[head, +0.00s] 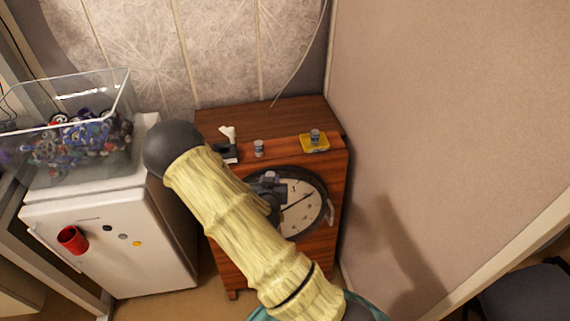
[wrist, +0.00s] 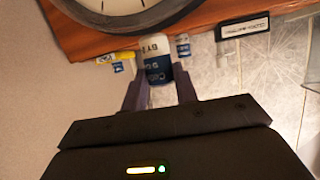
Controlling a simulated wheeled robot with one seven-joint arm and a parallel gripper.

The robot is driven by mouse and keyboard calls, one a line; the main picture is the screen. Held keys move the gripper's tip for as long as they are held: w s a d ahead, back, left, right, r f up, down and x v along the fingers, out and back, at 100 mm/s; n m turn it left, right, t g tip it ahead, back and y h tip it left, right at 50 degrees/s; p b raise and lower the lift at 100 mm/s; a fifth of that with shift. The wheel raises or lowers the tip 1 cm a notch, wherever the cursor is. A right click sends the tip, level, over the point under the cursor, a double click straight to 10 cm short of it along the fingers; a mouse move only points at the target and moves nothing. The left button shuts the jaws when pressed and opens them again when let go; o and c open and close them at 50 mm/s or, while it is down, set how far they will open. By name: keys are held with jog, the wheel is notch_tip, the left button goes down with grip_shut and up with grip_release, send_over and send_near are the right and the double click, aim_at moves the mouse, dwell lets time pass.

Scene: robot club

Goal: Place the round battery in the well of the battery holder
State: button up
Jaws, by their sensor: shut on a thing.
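My gripper (wrist: 161,88) is shut on a round, blue-and-white labelled cylinder (wrist: 157,66), which looks like the round battery. In the head view my gripper (head: 268,186) is in front of the clock, and my arm hides most of it. I cannot make out the held battery there. A small yellow holder (head: 318,149) lies on the right of the cabinet top, with a grey cylinder (head: 315,135) on or in it. The holder also shows in the wrist view (wrist: 125,56), beyond the held battery to the left. Its well cannot be made out.
A second small cylinder (head: 259,149) stands on the wooden cabinet top (head: 275,115), left of the holder. A white object on a black base (head: 228,136) stands further left. A round clock (head: 302,200) is on the cabinet front. A wall (head: 430,110) rises close on the right.

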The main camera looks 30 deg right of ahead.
jog(key=s+a+f+n+t+y, duration=0.1)
jog(key=a+f+n+y, duration=0.4)
jog(key=a, duration=0.3)
jog(key=shift+a+f+t+y, duration=0.3)
jog(key=shift+f+y, duration=0.1)
jog(key=shift+f, duration=0.45)
jog(key=shift+w+d, duration=0.1)
jog(key=shift+d, duration=0.05)
